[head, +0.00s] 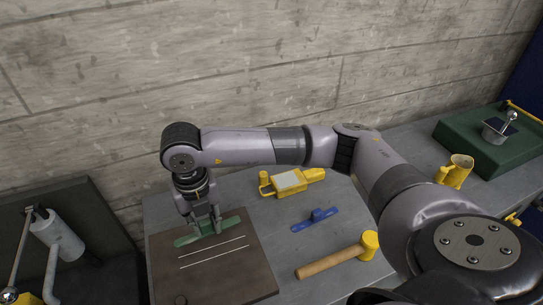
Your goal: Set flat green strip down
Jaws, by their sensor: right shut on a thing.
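My right gripper (206,224) points down over the brown board (225,278) at the left of the grey table. It is shut on the flat green strip (226,225), gripping it near its middle. The strip lies level, at or just above the board's far part; I cannot tell whether it touches. Two thin pale lines (212,251) run across the board in front of the strip. The fingers hide part of the strip. My left gripper is not in view.
A yellow device with a pale screen (288,181), a blue tool (316,218) and a yellow-headed mallet (335,259) lie right of the board. A yellow mug (455,172) and a green case (488,150) stand farther right. A concrete wall (250,80) is behind.

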